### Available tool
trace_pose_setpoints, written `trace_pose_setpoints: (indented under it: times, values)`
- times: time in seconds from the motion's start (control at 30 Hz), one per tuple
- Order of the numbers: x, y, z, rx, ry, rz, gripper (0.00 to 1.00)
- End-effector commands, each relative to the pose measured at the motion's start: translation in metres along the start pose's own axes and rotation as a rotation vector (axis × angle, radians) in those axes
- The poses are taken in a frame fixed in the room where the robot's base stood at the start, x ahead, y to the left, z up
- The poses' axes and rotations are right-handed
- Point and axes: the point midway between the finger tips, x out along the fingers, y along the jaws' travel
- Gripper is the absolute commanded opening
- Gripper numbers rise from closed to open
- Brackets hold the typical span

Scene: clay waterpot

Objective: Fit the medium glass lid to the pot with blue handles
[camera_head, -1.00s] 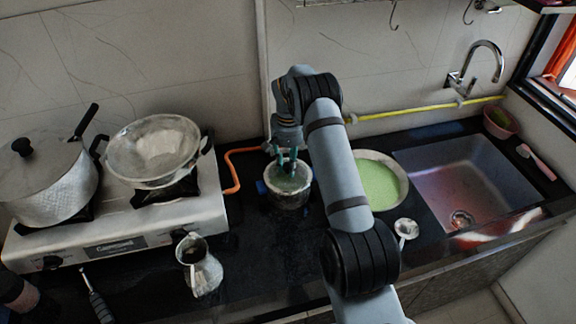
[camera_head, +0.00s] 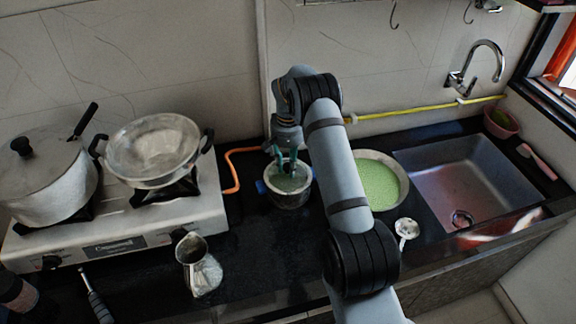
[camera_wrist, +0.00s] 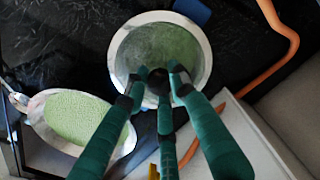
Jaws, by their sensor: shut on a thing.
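The pot with blue handles (camera_head: 289,201) stands on the dark counter, right of the stove. One blue handle (camera_head: 262,187) shows at its left in the head view, and one (camera_wrist: 193,11) at the top in the wrist view. The clear, greenish glass lid (camera_head: 290,183) is over the pot's mouth; in the wrist view the lid (camera_wrist: 150,45) lies within the pale round rim. I cannot tell whether it is fully seated or level. My gripper (camera_head: 287,165), above the pot, has its green fingers (camera_wrist: 160,80) shut on the lid's dark knob.
A bowl of green contents (camera_head: 378,185) sits right of the pot, behind my arm. An orange hose (camera_head: 236,170) runs on the left. The stove (camera_head: 120,230) holds a large pot and a wok. A metal jug (camera_head: 203,272) stands in front. The sink (camera_head: 470,180) is at right.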

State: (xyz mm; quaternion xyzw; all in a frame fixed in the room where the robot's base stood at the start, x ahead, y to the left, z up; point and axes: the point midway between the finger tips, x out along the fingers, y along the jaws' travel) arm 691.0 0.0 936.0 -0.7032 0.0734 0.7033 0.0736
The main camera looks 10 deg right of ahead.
Motion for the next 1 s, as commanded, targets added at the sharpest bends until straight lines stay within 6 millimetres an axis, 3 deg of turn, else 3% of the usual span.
trace_pose_setpoints:
  times: [0.07,0.1,0.43,0.77,1.0]
  values:
    - [-0.001,0.000,0.000,0.000,0.001,0.000,0.00]
    - [0.000,0.000,0.000,0.000,0.001,0.000,0.27]
    - [0.000,0.000,0.000,0.000,0.000,0.000,0.46]
    - [-0.003,0.000,0.000,0.000,0.000,0.000,0.47]
    - [-0.040,0.000,-0.002,0.000,0.005,-0.001,0.47]
